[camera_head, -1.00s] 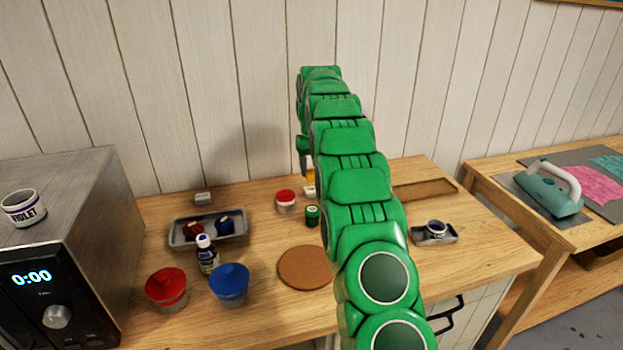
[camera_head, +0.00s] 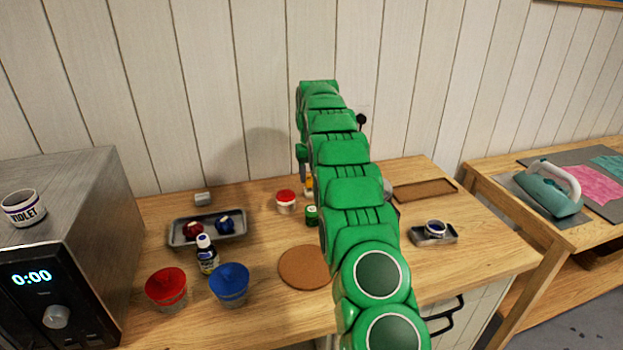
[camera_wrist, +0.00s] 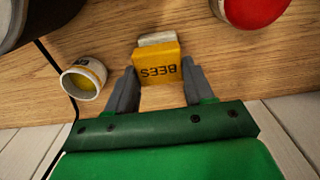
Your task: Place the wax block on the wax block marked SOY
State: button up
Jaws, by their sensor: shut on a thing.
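My gripper (camera_wrist: 159,78) is shut on a yellow wax block (camera_wrist: 158,66) marked BEES, seen in the wrist view. A pale block (camera_wrist: 156,39) shows just past the yellow block's far edge, lower and partly covered by it. No marking is visible on the pale block, and I cannot tell whether the two touch.
A white cup (camera_wrist: 83,79) with yellow contents stands left of the gripper in the wrist view. A red-topped jar (camera_head: 286,201) and a green jar (camera_head: 311,215) stand near the arm. A cork mat (camera_head: 305,268) lies in front, and a tray (camera_head: 181,238) is at left.

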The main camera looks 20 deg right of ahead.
jog(key=shift+f, duration=0.9)
jog(key=shift+f, duration=0.1)
jog(key=o, duration=1)
